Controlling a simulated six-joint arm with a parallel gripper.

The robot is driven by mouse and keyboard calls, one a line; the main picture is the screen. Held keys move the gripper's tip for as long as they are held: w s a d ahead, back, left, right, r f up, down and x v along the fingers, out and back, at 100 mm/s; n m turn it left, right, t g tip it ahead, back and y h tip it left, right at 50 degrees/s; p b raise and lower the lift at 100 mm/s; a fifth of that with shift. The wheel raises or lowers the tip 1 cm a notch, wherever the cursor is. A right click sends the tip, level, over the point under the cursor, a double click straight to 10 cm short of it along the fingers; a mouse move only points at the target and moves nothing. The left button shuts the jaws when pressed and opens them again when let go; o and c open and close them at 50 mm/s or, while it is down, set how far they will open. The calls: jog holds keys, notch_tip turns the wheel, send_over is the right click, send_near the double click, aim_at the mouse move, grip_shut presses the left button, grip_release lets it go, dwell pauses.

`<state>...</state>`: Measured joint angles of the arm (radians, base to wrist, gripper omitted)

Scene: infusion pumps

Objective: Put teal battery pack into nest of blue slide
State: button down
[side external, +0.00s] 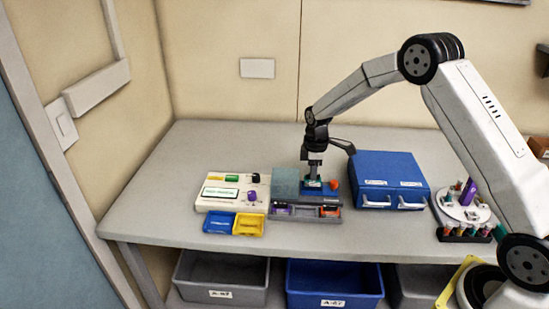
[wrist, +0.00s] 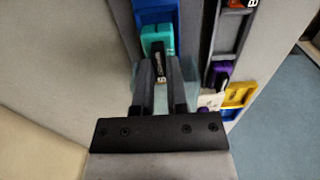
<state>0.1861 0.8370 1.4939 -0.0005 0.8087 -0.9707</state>
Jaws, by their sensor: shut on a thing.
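My gripper (side external: 313,178) points down over the fixture on the table and is shut on the teal battery pack. In the wrist view the fingertips (wrist: 160,70) meet the near end of the teal battery pack (wrist: 156,38), which has a dark label with pale lettering. The blue slide (wrist: 155,10) lies directly beyond the pack in the wrist view. In the side view the blue slide (side external: 322,190) shows under and around the fingers. The fingers cover part of the pack, and I cannot tell whether it is seated in the nest or just above it.
A grey tray (side external: 305,213) lies in front. A white device (side external: 222,192), blue bin (side external: 219,223), yellow bin (side external: 249,224) and blue case (side external: 390,175) stand nearby.

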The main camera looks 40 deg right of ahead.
jog(key=shift+f, duration=0.85)
dwell(0.6)
jog(key=c, duration=1)
grip_release()
jog(key=shift+o, duration=0.2)
jog(key=shift+r, duration=1.05)
jog(key=o, duration=0.6)
jog(key=shift+c, duration=0.2)
